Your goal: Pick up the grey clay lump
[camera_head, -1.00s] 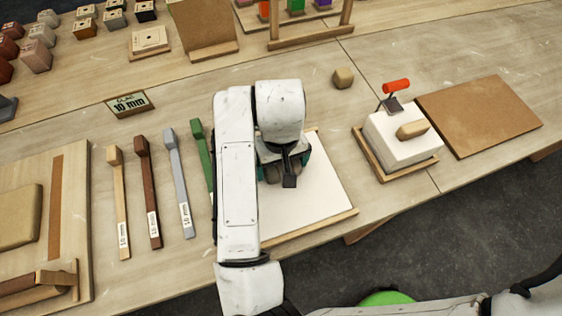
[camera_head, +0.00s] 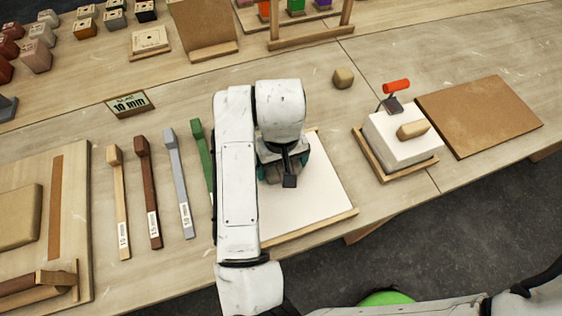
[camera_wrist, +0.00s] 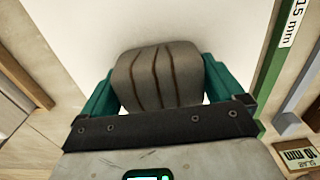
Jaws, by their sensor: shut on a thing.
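The grey clay lump (camera_wrist: 158,78), with dark grooves across it, sits between the teal fingers of my gripper (camera_wrist: 160,95) in the wrist view, with a finger against each side. My gripper is shut on it. In the head view my gripper (camera_head: 285,170) is over the white board (camera_head: 310,205), and my own arm hides most of the lump. I cannot tell whether the lump touches the board.
Several coloured sticks, including a grey one (camera_head: 179,185), lie left of the board. A small tan lump (camera_head: 343,78) lies behind it. A white block with a red-handled tool (camera_head: 396,86) stands to the right, beside a brown board (camera_head: 480,115). A "10 mm" sign (camera_head: 130,103) stands at left.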

